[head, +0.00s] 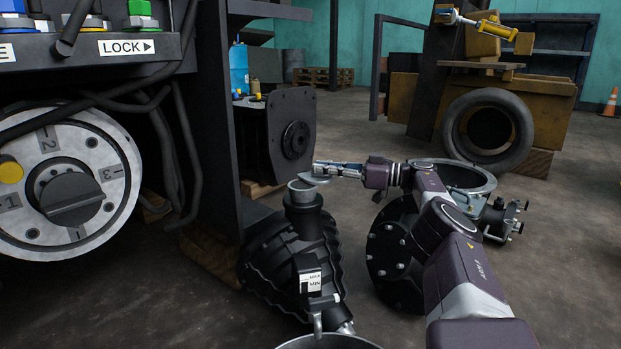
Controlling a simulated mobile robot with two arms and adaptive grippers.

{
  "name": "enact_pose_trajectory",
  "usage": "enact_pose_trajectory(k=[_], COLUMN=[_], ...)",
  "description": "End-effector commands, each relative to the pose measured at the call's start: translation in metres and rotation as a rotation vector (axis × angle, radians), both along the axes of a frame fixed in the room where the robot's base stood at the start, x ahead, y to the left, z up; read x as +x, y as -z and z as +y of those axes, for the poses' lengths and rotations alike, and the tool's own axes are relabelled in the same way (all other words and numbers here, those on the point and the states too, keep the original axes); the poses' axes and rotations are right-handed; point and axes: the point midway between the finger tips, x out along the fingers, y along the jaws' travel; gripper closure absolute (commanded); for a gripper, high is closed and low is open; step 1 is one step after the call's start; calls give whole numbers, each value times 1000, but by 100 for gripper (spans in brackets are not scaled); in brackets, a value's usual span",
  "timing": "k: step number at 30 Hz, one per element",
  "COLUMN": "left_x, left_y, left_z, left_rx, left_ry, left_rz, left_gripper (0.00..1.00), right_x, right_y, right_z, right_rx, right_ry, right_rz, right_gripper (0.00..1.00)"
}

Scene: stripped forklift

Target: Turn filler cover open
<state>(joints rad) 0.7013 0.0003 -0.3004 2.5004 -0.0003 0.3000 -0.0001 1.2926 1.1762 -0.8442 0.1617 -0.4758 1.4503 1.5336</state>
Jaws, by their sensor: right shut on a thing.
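The filler cover (313,179) is a small grey disc at the top of the filler neck (303,196). It appears raised and to the right of the neck's mouth, whose grey rim shows. The neck rises from a black ribbed tank (280,255) with a white MAX/MIN label. My right gripper (322,171) comes in from the right and is shut on the filler cover. The fingers hide part of the cover, so its exact tilt is hard to tell. My left gripper is not in view.
A dial panel (105,165) with a black knob and LOCK label fills the left. A dark post (222,120) stands behind the tank. A black flanged part (385,250) and a grey round housing (478,190) lie near my right arm. Open floor (570,220) is at right.

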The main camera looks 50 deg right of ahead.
Motion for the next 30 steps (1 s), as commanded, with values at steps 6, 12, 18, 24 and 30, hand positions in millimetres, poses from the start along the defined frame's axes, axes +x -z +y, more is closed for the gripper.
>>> enact_pose_trajectory(k=[6,12,18,24,30], left_x=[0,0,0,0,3], left_y=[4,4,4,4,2], left_z=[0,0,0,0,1], left_rx=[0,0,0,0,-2], left_ry=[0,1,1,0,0], left_rz=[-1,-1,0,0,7], left_gripper=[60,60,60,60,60], right_x=[-4,-4,-5,-5,-3], right_y=[-4,-4,-2,-1,-1], right_z=[-4,-4,-3,-3,-2], right_rx=[11,10,9,7,4], right_ry=[6,4,2,1,0], right_rz=[-12,-10,-7,-3,0], right_gripper=[100,100,79,71,71])
